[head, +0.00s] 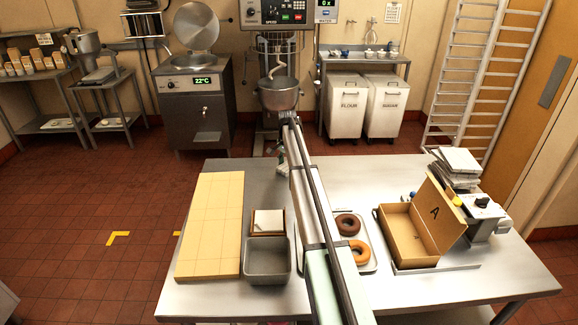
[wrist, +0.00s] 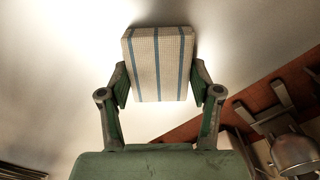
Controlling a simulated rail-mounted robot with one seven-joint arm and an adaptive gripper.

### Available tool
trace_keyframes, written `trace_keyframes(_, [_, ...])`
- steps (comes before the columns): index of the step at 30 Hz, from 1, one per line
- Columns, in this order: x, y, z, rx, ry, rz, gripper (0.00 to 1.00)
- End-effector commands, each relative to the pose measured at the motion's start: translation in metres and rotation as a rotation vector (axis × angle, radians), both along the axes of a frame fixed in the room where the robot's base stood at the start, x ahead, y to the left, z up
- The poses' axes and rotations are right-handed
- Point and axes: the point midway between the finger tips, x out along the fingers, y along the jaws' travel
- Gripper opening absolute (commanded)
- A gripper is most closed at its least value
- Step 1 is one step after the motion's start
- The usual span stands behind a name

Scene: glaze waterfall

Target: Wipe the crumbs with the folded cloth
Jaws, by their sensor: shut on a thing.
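The folded cloth (wrist: 158,64) is a pale checked pad with blue stripes. In the wrist view it sits between the two fingers of my gripper (wrist: 163,86), which is shut on it. Behind it is the bright steel tabletop (wrist: 60,75); I cannot tell whether the cloth touches it. In the head view my arm crosses the middle of the table (head: 395,165) toward its back edge. My gripper and the cloth are mostly hidden behind the arm there. I cannot make out any crumbs in either view.
A tan board (head: 211,225), a grey bin (head: 267,262) and a small box (head: 268,223) stand left of my arm. Two doughnuts (head: 348,225) on a tray (head: 371,266) and an open carton (head: 405,235) stand right. A mixer bowl (head: 278,94) stands beyond.

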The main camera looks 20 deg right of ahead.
Motion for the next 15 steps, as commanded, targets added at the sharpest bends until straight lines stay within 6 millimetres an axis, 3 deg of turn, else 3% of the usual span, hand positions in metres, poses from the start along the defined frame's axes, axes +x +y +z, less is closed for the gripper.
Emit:
trace_keyframes(5, [0.001, 0.002, 0.026, 0.000, -0.002, 0.001, 0.31])
trace_keyframes(15, [0.001, 0.004, 0.054, 0.000, 0.000, 0.004, 0.31])
